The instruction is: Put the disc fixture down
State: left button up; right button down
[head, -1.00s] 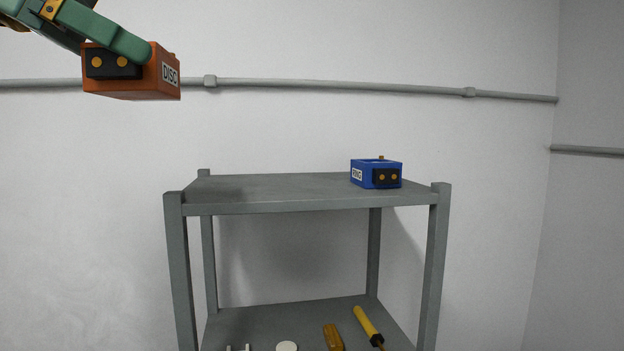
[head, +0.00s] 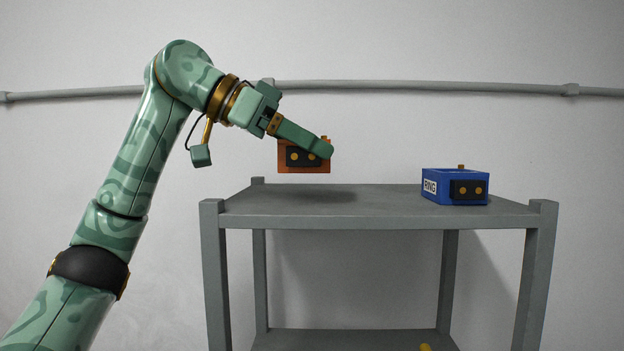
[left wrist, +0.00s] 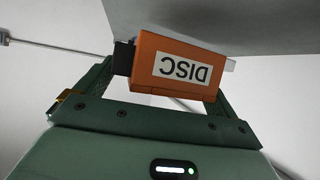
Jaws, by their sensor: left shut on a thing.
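The disc fixture (head: 290,168) is an orange box with a black panel and two yellow dots. My left gripper (head: 318,148) is shut on it and holds it in the air above the left part of the grey shelf's top (head: 380,213). A shadow lies on the top below it, with a gap between. In the left wrist view the fixture (left wrist: 150,85) sits between the fingers, its white DISC label upside down in the picture. Part of the box is hidden by a finger in the head view. My right gripper is not in view.
A blue box labelled RING (head: 455,173) stands on the right part of the shelf top. The top's middle and left are bare. A lower shelf board (head: 350,340) shows below. A grey pipe (head: 420,86) runs along the wall behind.

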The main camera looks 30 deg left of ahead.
aim_at(310, 171)
pick_arm(q)
jog(key=f, duration=0.2)
jog(key=w+f+b, duration=0.1)
jog(key=f, duration=0.1)
jog(key=shift+d, duration=0.25)
jog(key=shift+f, duration=0.15)
jog(key=shift+s+a, duration=0.15)
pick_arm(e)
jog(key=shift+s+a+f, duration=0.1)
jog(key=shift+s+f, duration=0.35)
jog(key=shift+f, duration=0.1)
pick_arm(q)
jog(key=o, duration=1)
jog(key=shift+f, duration=0.1)
jog(key=shift+o, duration=0.2)
jog(key=shift+r, duration=0.25)
jog(key=p+v, duration=0.1)
jog(key=v, duration=1.1)
jog(key=shift+f+p, duration=0.1)
jog(key=shift+p, duration=0.25)
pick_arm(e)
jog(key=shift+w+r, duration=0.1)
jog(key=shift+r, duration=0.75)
